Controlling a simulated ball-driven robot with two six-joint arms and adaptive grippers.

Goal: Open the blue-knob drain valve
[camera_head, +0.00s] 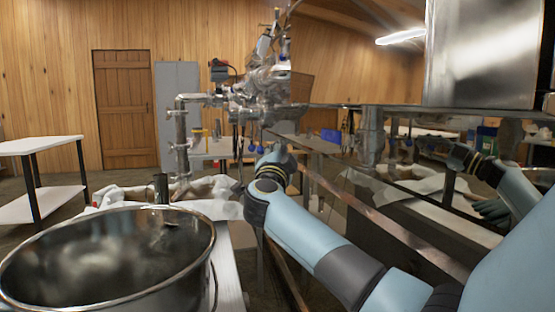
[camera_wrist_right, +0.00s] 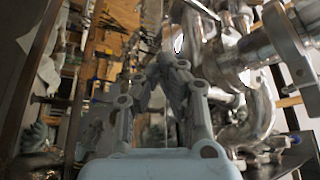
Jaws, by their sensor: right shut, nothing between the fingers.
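My right gripper (camera_head: 277,152) is at the end of the right arm, near the middle of the head view and mostly hidden behind my own wrist. In the right wrist view its fingers (camera_wrist_right: 166,62) are drawn together, with nothing between them. Shiny pipework (camera_wrist_right: 262,50) fills that view's right side. My left gripper is not in view.
A large steel pot (camera_head: 120,262) stands at the front left. The evaporator's steel pan (camera_head: 483,55) rises at the upper right. A vertical pipe (camera_head: 181,140) stands left of the knobs. A white table (camera_head: 40,146) is at the far left. Open floor shows before the wooden door (camera_head: 124,105).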

